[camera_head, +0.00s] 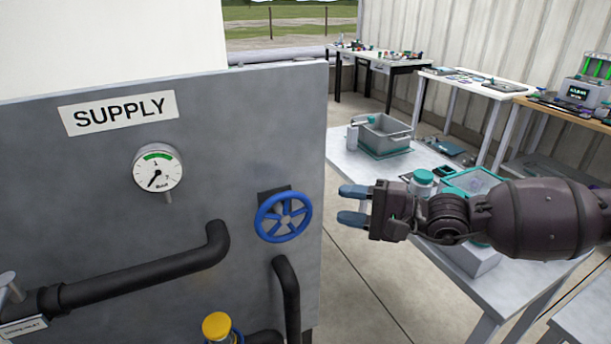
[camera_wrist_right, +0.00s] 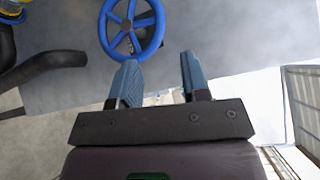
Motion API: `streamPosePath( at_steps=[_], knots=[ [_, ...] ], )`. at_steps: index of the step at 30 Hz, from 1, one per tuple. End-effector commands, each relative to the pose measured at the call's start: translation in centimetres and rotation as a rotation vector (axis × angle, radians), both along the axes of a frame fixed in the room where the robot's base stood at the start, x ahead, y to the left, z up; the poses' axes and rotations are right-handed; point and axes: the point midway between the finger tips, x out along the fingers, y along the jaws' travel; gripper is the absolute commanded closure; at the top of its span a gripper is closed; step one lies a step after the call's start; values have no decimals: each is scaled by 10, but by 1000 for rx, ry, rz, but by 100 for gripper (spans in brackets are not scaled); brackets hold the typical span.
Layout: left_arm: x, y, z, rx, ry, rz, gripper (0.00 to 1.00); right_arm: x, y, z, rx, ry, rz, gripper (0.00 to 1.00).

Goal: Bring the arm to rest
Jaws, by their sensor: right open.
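My right gripper (camera_head: 352,205) is open and empty, its two blue fingers pointing left in the head view. It is in the air to the right of the blue handwheel (camera_head: 283,217) on the grey supply panel (camera_head: 80,200), with a gap between the fingers and the wheel. In the right wrist view the open fingers (camera_wrist_right: 158,80) point toward the panel, and the handwheel (camera_wrist_right: 131,25) shows beyond them, apart from them. My left gripper is in neither view.
The panel has a pressure gauge (camera_head: 158,170), black pipes (camera_head: 140,275) and a yellow knob (camera_head: 216,326). Behind my right arm stands a white table (camera_head: 350,150) with a grey tote (camera_head: 383,132) and a white-and-teal jar (camera_head: 422,184). Further benches line the corrugated wall.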

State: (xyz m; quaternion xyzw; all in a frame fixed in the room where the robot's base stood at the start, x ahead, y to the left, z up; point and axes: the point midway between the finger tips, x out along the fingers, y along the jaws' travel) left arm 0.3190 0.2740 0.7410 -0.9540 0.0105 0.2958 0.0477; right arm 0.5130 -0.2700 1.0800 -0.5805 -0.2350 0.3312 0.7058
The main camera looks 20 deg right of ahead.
Motion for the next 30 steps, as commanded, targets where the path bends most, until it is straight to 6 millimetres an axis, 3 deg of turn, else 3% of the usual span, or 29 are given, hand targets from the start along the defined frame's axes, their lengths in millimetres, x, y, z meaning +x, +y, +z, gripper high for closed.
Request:
streamPosePath(
  at_steps=[7, 11, 17, 22, 26, 30],
  knots=[
    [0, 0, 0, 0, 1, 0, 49, 0, 0, 0, 29, 30, -2, 58],
    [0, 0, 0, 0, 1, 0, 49, 1, -1, 2, 145, 142, -20, 58],
    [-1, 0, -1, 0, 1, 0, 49, 16, -12, 10, 509, 449, -103, 58],
    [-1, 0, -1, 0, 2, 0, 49, 31, -14, 12, 918, 725, -152, 58],
    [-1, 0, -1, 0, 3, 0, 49, 38, -16, -2, 1266, 953, -184, 58],
    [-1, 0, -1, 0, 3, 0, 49, 41, -18, -29, 1663, 1195, -214, 58]
  ],
)
